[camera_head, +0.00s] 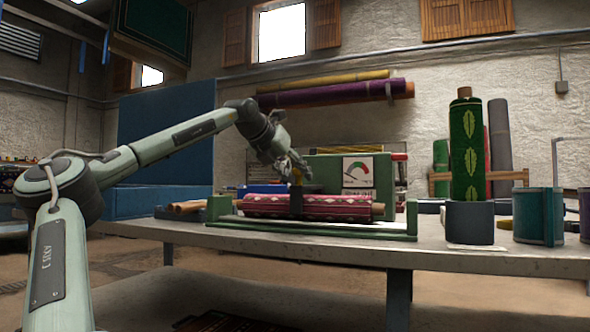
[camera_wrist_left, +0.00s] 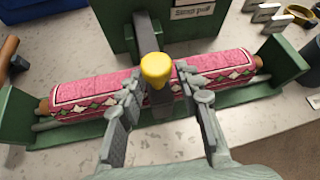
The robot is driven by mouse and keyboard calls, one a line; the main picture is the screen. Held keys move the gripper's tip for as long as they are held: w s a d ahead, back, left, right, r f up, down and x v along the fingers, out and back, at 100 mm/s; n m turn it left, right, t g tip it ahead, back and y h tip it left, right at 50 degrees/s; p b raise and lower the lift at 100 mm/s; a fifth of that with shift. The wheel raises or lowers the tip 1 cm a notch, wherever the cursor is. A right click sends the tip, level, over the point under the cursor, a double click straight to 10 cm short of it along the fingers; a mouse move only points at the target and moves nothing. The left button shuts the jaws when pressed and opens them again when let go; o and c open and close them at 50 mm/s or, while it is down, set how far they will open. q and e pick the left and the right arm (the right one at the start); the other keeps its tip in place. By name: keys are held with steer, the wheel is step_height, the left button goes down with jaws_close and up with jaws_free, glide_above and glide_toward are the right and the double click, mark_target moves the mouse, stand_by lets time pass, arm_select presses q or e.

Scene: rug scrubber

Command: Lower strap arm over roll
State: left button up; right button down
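A red patterned roll (camera_head: 335,207) lies lengthwise in a green cradle (camera_head: 320,231); the roll also shows in the left wrist view (camera_wrist_left: 90,92). The dark strap arm (camera_head: 296,204) crosses the middle of the roll. Its yellow knob (camera_head: 297,176) stands above the roll and also shows in the left wrist view (camera_wrist_left: 157,68). My left gripper (camera_head: 296,165) is at the knob. In the left wrist view its fingers (camera_wrist_left: 158,84) are apart, one on each side of the knob and strap arm, with gaps visible. Whether the strap arm touches the roll is unclear. My right gripper is out of view.
The table's front edge is clear.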

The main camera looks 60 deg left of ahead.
arm_select(q)
steer(key=shift+o, duration=1.2)
steer(key=shift+s+r, duration=0.2)
steer(key=shift+r, duration=0.2)
steer(key=v, duration=1.1)
steer(key=shift+s+d, duration=0.15)
steer(key=shift+s, duration=0.15)
steer(key=shift+s, duration=0.1)
